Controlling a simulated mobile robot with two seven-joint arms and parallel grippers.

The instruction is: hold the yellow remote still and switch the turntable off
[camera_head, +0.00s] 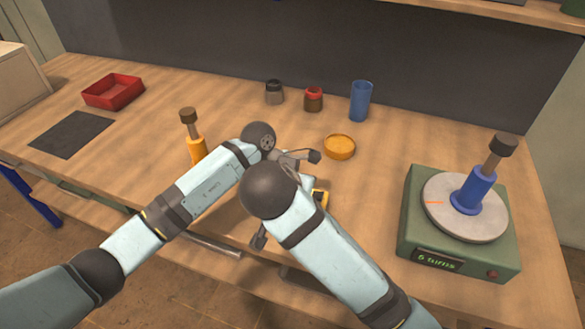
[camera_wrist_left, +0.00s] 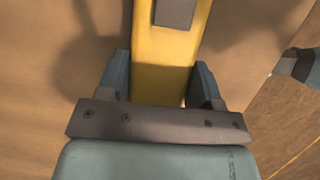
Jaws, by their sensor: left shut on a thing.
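The yellow remote (camera_wrist_left: 165,70) fills the middle of the left wrist view, with a dark grey patch on its face. My left gripper (camera_wrist_left: 162,82) is shut on it, one finger on each side. In the head view only a small part of the remote (camera_head: 321,197) shows behind my right arm's wrist. My right gripper (camera_head: 258,238) is mostly hidden by its own wrist, and its opening does not show. The turntable (camera_head: 408,225) stands at the right, with a green base, a grey disc, a lit display and a red button (camera_head: 493,275) at its front right corner.
A blue wooden-handled piece (camera_head: 473,192) stands on the disc. A similar yellow one (camera_head: 196,148) stands left of my arms. A yellow round dish (camera_head: 339,147), two jars, a blue cup (camera_head: 361,101), a red tray (camera_head: 113,91) and a dark mat (camera_head: 71,134) lie farther back.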

